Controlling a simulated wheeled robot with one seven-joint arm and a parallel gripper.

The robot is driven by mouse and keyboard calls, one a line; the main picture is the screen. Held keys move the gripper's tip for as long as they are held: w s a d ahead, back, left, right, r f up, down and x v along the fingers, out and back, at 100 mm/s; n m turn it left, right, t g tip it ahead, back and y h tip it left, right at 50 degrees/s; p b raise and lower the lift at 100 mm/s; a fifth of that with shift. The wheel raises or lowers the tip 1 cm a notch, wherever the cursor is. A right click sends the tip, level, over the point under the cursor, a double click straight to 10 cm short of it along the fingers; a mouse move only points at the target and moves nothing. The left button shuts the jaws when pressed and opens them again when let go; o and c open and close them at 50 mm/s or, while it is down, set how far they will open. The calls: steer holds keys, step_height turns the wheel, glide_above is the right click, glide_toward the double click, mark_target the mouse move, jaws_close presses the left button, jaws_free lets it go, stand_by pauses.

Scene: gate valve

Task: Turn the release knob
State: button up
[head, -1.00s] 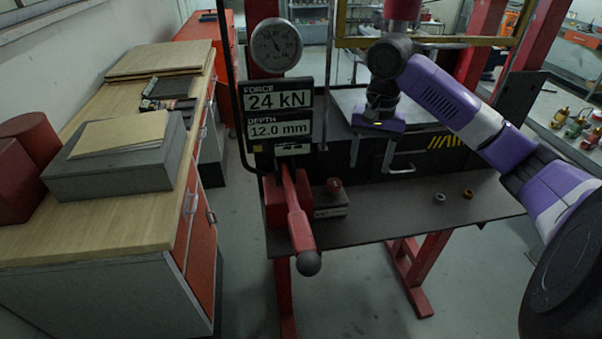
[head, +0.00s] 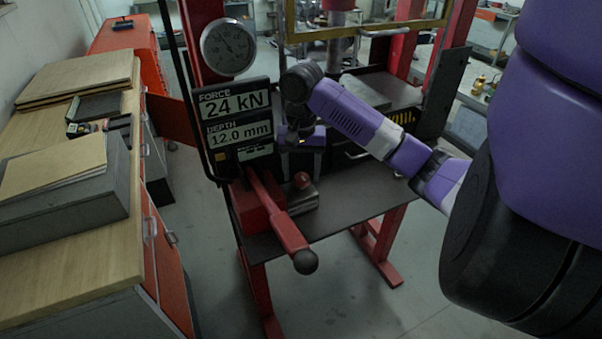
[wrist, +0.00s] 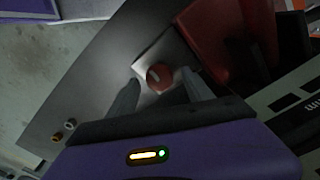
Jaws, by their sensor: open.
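The release knob (head: 302,180) is a small round red knob on top of a low metal box (head: 303,200), beside the red lever base. In the wrist view the knob (wrist: 159,77) has a pale mark on its face and lies between my two fingertips. My gripper (head: 299,158) is open, pointing down, close to the knob in the head view. In the wrist view my gripper (wrist: 160,80) has one finger on each side of the knob, with gaps showing. I cannot tell whether the fingertips are down at knob height.
A red lever with a dark ball end (head: 305,262) sticks out in front. The display (head: 237,118) reads 24 kN and 12.0 mm, under a round gauge (head: 228,47). A wooden-topped cabinet (head: 75,260) stands at left. Two small nuts (wrist: 64,131) lie on the dark shelf.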

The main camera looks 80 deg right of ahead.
steer(key=shift+f, duration=0.4)
jaws_close()
